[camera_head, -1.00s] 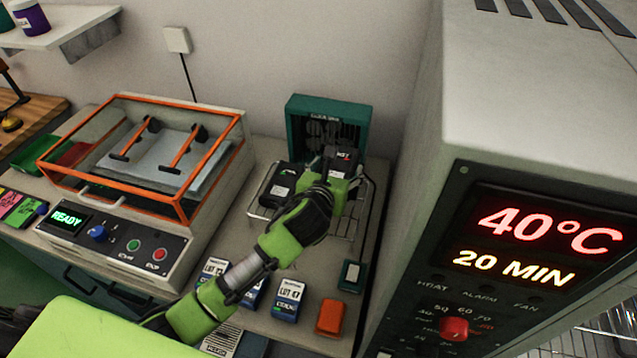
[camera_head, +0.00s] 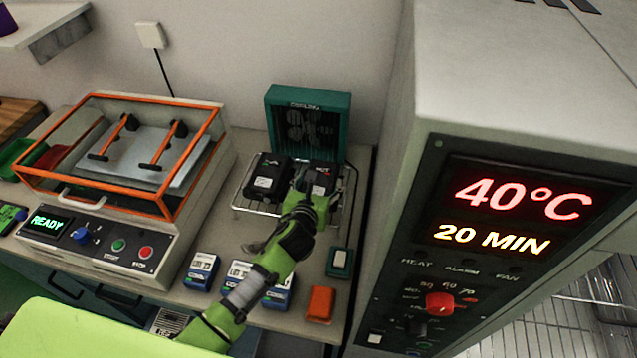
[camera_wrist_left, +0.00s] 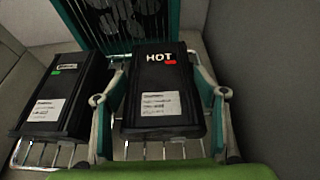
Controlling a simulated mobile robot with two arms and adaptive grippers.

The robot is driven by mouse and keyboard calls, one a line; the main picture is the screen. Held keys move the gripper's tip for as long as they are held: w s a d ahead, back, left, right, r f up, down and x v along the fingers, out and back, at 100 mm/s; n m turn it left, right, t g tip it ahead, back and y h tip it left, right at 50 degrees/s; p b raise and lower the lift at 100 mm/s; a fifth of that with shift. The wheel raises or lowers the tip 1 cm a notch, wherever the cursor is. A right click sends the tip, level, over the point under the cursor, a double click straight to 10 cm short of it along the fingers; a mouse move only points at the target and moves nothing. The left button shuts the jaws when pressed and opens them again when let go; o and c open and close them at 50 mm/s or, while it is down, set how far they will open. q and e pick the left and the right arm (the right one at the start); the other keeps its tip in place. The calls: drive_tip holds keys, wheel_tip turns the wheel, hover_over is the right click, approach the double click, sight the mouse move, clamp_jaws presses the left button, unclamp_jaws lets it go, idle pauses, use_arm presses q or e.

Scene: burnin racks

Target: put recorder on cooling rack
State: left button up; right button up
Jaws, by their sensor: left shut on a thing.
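A black recorder (camera_wrist_left: 157,85) with white "HOT" lettering and a red mark is between the fingers of my left gripper (camera_wrist_left: 160,105), which is shut on it. In the head view the left gripper (camera_head: 312,188) holds this recorder (camera_head: 322,176) at the right part of the wire cooling rack (camera_head: 243,209). It is over or on the wires; I cannot tell if it rests on them. A second black recorder (camera_head: 267,175) with a green mark lies on the rack to its left. My right gripper is not in view.
A teal cooling fan (camera_head: 308,120) stands behind the rack. A grey oven with a "40°C" display (camera_head: 520,205) stands close on the right. An orange-framed machine (camera_head: 120,150) is on the left. Several lot boxes (camera_head: 201,270), an orange block (camera_head: 320,304) and a green-and-white block (camera_head: 340,262) lie in front.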

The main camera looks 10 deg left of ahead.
use_arm(q)
drive_tip(key=o, duration=1.6)
drive_tip(key=shift+f, duration=0.1)
drive_tip(key=shift+s, duration=0.25)
drive_tip(key=v, duration=1.1)
drive_tip(key=shift+s+r, duration=0.25)
drive_tip(key=shift+r, duration=0.05)
